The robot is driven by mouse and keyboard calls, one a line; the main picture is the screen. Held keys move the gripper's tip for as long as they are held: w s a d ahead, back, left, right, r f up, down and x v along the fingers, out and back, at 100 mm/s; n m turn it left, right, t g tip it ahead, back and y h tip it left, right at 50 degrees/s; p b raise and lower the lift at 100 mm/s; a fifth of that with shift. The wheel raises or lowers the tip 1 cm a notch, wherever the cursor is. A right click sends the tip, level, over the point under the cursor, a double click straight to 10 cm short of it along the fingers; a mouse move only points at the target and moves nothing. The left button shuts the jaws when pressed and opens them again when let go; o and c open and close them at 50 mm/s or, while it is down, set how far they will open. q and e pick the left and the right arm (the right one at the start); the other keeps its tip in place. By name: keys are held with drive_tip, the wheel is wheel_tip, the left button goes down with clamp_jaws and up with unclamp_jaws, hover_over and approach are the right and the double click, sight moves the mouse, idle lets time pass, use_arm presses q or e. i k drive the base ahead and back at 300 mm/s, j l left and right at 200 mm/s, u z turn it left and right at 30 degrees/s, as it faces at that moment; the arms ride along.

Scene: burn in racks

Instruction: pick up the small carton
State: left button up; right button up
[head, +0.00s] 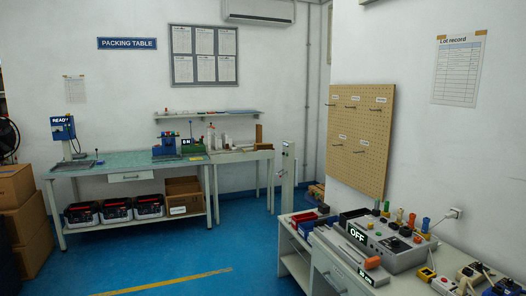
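Neither of my grippers is in view. Several brown cartons are in sight, and I cannot tell which one is the small carton. An open brown carton (185,204) sits on the lower shelf of the green-topped bench at the back wall. A narrow brown piece (258,133), too small to make out, stands upright at the right end of the adjoining table. Larger cartons (22,222) are stacked at the left edge. Part of another brown box (316,190) shows on the floor near the back corner.
The green-topped bench (120,162) carries small machines, with several black bins (115,211) below. A side bench (318,262) at right front holds a grey control box (392,244) and colourful tools. A slim grey post (287,172) stands between. The blue floor (215,250) in the middle is clear.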

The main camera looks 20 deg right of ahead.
sight(258, 147)
drive_tip(key=i, duration=1.65)
drive_tip(key=i+u, duration=0.15)
drive_tip(key=i, duration=1.45)
drive_tip(key=i+z, duration=0.15)
drive_tip(key=i, duration=0.4)
drive_tip(key=i+z, duration=0.2)
drive_tip(key=i, duration=0.35)
drive_tip(key=i+j+z, duration=0.15)
drive_tip(key=i, duration=0.35)
drive_tip(key=i+l+z, duration=0.1)
drive_tip(key=i, duration=0.5)
drive_tip(key=i+l+z, duration=0.1)
drive_tip(key=i+l, duration=0.15)
drive_tip(key=i, duration=0.35)
drive_tip(key=i+l+z, duration=0.1)
drive_tip(key=i, duration=0.55)
